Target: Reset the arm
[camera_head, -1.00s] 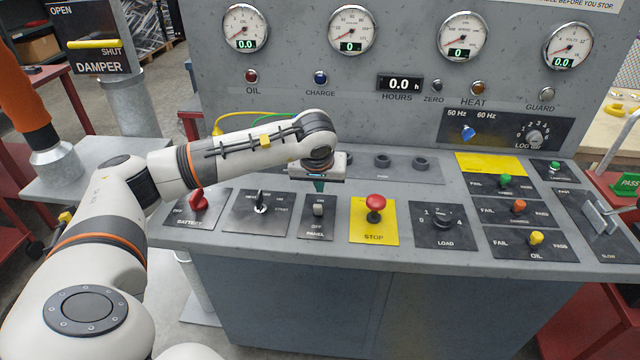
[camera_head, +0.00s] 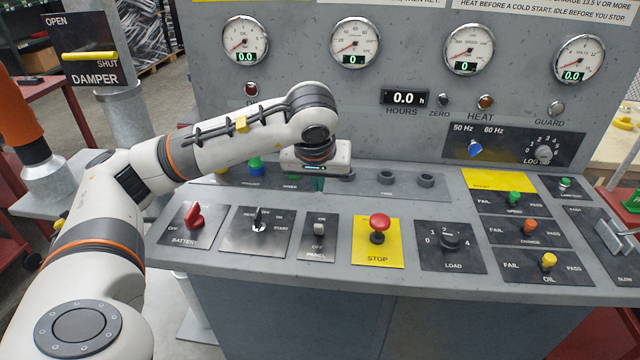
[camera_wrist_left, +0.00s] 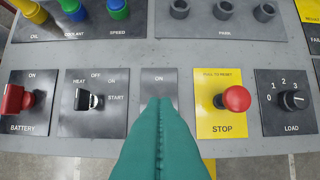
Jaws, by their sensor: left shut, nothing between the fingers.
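My left arm (camera_head: 230,132) reaches in from the left over the control desk (camera_head: 300,265). Its left gripper (camera_head: 319,184) points down over the back of the desk, behind the PANEL switch (camera_head: 318,229); only a little of its teal fingers shows below the wrist. In the left wrist view the teal fingers (camera_wrist_left: 160,112) are pressed together and empty. They cover most of the PANEL plate (camera_wrist_left: 159,78). My right gripper is not in view.
Around the gripper are the red BATTERY switch (camera_head: 194,216), the START key switch (camera_head: 259,222), the red STOP button (camera_head: 380,222) and the LOAD knob (camera_head: 450,241). Coloured plugs (camera_wrist_left: 75,10) stand in a row behind. An upright gauge panel (camera_head: 300,60) rises beyond the desk.

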